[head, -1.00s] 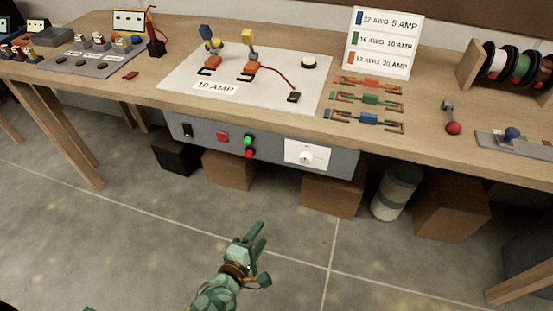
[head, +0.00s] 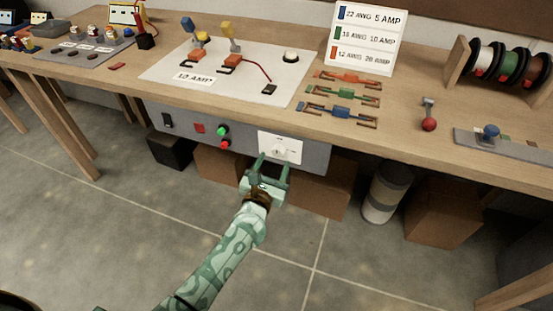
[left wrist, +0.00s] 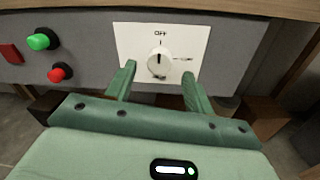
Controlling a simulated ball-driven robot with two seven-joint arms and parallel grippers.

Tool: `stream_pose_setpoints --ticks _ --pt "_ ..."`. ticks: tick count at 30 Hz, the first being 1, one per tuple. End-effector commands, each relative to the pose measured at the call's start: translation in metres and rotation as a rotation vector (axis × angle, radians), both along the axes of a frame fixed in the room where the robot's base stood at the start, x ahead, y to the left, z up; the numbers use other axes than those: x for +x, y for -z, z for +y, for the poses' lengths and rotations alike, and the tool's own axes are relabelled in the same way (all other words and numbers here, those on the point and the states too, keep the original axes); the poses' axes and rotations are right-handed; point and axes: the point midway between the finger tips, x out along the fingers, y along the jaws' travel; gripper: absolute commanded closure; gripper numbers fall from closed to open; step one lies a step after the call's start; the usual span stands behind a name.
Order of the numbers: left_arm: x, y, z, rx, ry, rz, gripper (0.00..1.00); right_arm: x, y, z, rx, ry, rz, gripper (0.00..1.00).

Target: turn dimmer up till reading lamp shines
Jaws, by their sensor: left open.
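The dimmer is a round white knob (head: 279,149) on a white plate (head: 294,147) at the right part of the grey panel under the bench edge. In the left wrist view the knob (left wrist: 159,61) shows a mark at its top, below the word "OFF". My left gripper (head: 272,160) is open just in front of and a little below the knob. In the left wrist view its two green fingers point at the plate, one on each side below the knob, apart from it. No reading lamp can be made out for certain. My right gripper is not in view.
The grey panel (head: 240,145) also carries a black switch (head: 167,121), a red square button (head: 199,128), a green button (head: 222,131) and a red button (head: 225,144). The bench top (head: 400,130) overhangs it. Brown boxes (head: 318,190) and a grey cylinder (head: 384,193) stand below.

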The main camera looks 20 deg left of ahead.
Motion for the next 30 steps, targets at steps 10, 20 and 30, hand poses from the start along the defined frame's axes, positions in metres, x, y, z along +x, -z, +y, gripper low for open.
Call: stream_pose_setpoints --ticks 10,20,30 --pt "0.029 0.0 0.0 0.0 0.001 0.001 0.47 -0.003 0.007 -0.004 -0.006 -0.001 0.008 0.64" --pt "0.029 0.0 0.0 0.001 0.001 0.0 0.83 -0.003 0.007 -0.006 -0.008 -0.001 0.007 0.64" --pt "0.029 0.0 0.001 0.022 0.0 -0.001 0.91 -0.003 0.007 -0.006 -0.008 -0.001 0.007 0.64"
